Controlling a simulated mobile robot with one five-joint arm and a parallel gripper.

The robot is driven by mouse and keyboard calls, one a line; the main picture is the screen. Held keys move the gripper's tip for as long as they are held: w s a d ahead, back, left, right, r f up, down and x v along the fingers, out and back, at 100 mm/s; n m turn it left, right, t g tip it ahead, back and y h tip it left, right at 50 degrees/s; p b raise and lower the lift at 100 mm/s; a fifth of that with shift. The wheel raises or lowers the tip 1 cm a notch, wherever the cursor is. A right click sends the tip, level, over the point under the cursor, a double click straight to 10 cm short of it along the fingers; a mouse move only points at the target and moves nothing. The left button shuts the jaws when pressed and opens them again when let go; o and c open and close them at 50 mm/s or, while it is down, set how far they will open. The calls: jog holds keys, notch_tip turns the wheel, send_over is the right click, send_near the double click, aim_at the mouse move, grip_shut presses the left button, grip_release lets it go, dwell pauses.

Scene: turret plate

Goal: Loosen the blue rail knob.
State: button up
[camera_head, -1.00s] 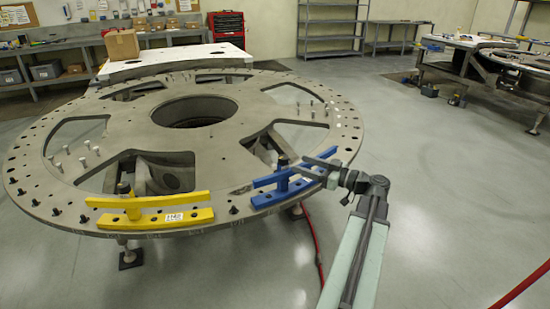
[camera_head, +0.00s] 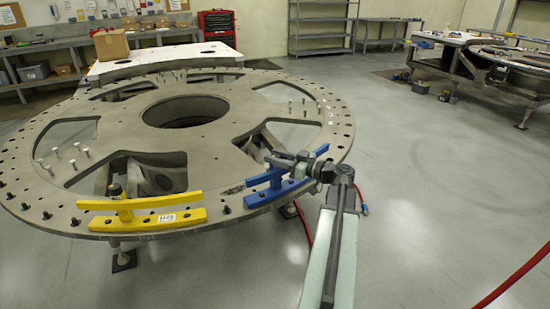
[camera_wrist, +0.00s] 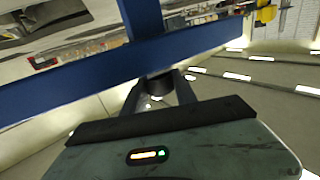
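The blue rail (camera_head: 275,186) is bolted on the near rim of the large turret plate, right of the yellow rail (camera_head: 150,212). My gripper (camera_head: 274,158) is at the top of the blue rail's post and covers the knob there in the head view. In the wrist view, blue bars (camera_wrist: 75,82) cross in front of my gripper (camera_wrist: 158,84). A dark round knob (camera_wrist: 157,82) shows between the fingertips, just below the long bar. The fingers appear on both sides of it, but I cannot tell whether they press on it.
The grey turret plate (camera_head: 215,140) has large openings, standing bolts and a central hole. A similar dark knob (camera_head: 115,190) tops the yellow rail's post. A red hose (camera_head: 303,225) hangs near my arm. The floor right of the plate (camera_head: 430,190) is mostly clear.

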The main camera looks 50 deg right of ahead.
jog(key=shift+w, duration=0.2)
grip_shut()
jog(key=shift+s, duration=0.2)
jog(key=shift+w+d+n+g+y, duration=0.15)
jog(key=shift+n+g+y, duration=0.4)
jog(key=shift+n+y, duration=0.55)
jog(key=shift+s+d+n+g+y, duration=0.1)
jog(key=shift+n+g+y, duration=0.55)
jog(key=shift+y, duration=0.85)
jog(key=shift+a+n+g+y, duration=0.15)
jog(key=shift+n+g+y, duration=1.75)
jog(key=shift+y, duration=0.3)
jog(key=shift+a, duration=0.1)
jog(key=o, duration=1)
grip_release()
jog(key=shift+o, duration=0.2)
